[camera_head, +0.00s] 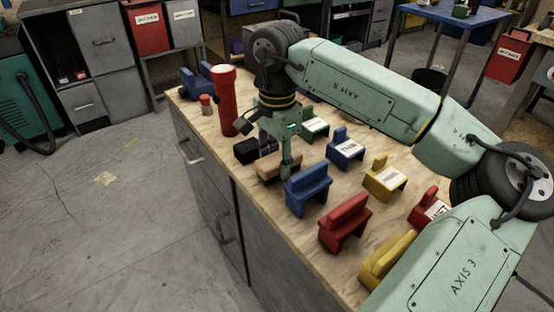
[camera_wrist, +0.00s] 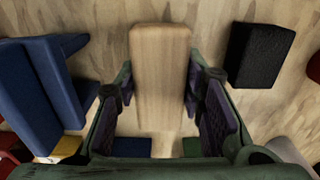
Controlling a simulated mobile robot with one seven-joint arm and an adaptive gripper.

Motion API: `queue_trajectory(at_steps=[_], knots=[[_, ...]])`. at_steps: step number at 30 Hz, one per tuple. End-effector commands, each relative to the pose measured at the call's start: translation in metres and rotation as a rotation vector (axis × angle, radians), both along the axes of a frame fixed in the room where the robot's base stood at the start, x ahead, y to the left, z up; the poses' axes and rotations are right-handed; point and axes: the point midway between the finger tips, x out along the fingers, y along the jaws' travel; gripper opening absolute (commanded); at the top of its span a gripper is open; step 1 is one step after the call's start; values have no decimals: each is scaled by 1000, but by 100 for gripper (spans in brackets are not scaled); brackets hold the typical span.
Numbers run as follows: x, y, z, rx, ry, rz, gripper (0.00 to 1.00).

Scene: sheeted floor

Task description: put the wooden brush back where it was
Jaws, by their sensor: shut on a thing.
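The wooden brush (camera_wrist: 160,60) shows in the wrist view as a pale, plain wooden block between the two fingers. In the head view the brush (camera_head: 270,170) is a small tan block at or just above the wooden worktop. I cannot tell whether it touches the top. My gripper (camera_head: 287,165) points down and is shut on the brush; in the wrist view my gripper (camera_wrist: 160,85) has one finger along each long side. The underside of the brush is hidden.
A black block (camera_head: 246,151) lies beside the brush; it also shows in the wrist view (camera_wrist: 260,55). A blue bin (camera_head: 307,190) stands close on the other side. Several blue, red, yellow and green bins crowd the worktop (camera_head: 270,222). A tall red cylinder (camera_head: 227,100) stands behind.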

Motion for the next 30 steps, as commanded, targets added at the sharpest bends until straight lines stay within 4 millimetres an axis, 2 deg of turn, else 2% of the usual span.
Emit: queue_trajectory(at_steps=[12,13,21,30], knots=[[0,0,-9,1,-2,-1,10],[0,0,-8,1,-2,-1,37],[0,0,-8,1,-1,-1,55],[0,0,-7,1,-1,-1,56]])
